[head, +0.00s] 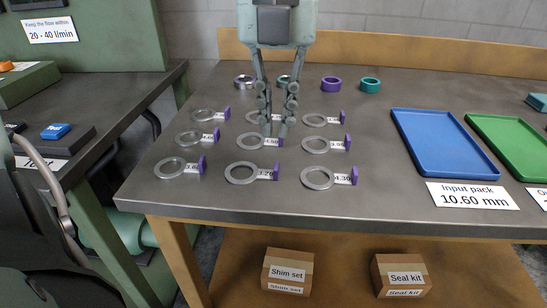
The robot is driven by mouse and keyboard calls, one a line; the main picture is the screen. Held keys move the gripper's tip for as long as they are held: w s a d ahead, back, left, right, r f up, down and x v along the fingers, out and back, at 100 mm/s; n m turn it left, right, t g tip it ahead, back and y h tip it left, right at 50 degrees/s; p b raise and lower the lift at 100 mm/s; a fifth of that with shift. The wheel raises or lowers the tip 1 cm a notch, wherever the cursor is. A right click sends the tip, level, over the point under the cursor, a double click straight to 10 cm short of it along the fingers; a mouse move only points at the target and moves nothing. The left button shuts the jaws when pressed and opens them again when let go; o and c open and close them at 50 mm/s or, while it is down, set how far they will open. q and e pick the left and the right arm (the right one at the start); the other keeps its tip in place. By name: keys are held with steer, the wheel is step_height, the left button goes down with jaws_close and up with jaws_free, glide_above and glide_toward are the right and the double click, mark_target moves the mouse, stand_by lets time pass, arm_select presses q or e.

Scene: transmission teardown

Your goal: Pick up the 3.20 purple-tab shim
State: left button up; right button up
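The 3.20 purple-tab shim (240,182) is a flat grey ring lying on the dark bench top, in the middle of the front row. Its label appears to read 3.20, and a small purple tab (276,172) stands upright at its right end. My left gripper (275,129) points down from the top, behind this shim and apart from it. Its fingertips are at the middle shim of the second row, by that shim's label. A narrow gap shows between the fingers. I cannot tell if they touch anything. My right gripper is not in view.
Similar tabbed shims (317,178) lie in rows around it. Purple (331,85) and teal (370,85) rings stand behind. A blue tray (444,142) and a green tray (507,148) are to the right. The bench's front strip is clear.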

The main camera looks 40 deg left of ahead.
mark_target(277, 166)
arm_select(q)
steer(key=f, duration=0.6)
steer(key=shift+s+d+f, duration=0.2)
steer(key=shift+s+f, duration=0.05)
steer(key=shift+s, duration=0.05)
steer(key=shift+f, duration=0.1)
jaws_close()
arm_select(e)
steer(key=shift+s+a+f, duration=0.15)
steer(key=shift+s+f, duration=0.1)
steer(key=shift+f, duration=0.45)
